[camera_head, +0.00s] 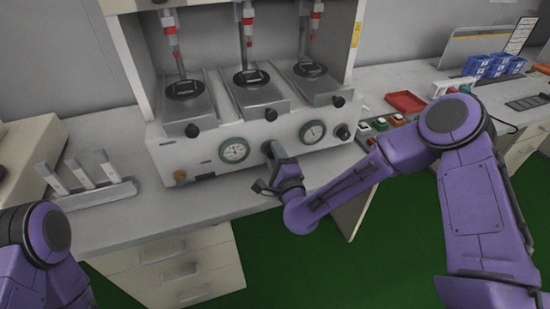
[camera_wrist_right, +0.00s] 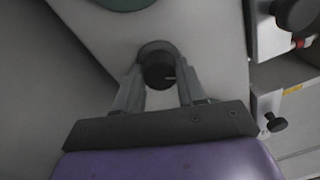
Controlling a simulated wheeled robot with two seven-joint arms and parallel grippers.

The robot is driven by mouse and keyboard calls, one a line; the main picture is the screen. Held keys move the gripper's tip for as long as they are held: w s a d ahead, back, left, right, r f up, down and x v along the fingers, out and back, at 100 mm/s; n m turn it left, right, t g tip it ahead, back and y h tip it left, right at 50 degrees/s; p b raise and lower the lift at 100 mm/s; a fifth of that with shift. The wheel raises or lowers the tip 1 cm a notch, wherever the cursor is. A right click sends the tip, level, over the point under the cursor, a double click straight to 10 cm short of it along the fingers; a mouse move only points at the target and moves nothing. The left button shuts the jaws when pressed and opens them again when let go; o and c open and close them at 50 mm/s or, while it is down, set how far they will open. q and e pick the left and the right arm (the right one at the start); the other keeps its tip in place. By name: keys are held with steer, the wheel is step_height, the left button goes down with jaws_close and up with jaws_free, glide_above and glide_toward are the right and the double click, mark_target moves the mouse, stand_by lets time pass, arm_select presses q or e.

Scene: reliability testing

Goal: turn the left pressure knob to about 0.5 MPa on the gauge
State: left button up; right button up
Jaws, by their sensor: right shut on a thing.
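The left pressure knob (camera_wrist_right: 160,72) is black and round, with a white mark pointing right in the right wrist view. My right gripper (camera_wrist_right: 158,78) is shut on it, one finger on each side. In the head view the right gripper (camera_head: 272,152) is at the front panel of the test machine (camera_head: 200,150), and it mostly hides the knob. The left gauge (camera_head: 234,150), a round dial with a green rim, is just left of the gripper; its needle is too small to read. Only my left arm shows, at the lower left; its gripper is out of view.
A right gauge (camera_head: 312,132) and a black right knob (camera_head: 343,132) are further right on the panel. A brass fitting (camera_head: 180,176) is at its left end. A rack with white upright pieces (camera_head: 104,168), a red tray (camera_head: 405,102) and blue bins (camera_head: 487,66) stand on the bench.

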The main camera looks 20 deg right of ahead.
steer(key=shift+f, duration=0.1)
stand_by(0.4)
steer(key=o, duration=1.1)
steer(key=shift+c, duration=0.2)
steer(key=shift+s, duration=0.1)
steer(key=s+b, duration=0.2)
steer(key=s, duration=0.8)
steer(key=shift+s+f+b, duration=0.2)
steer(key=shift+b, duration=0.1)
steer(key=shift+f, duration=0.1)
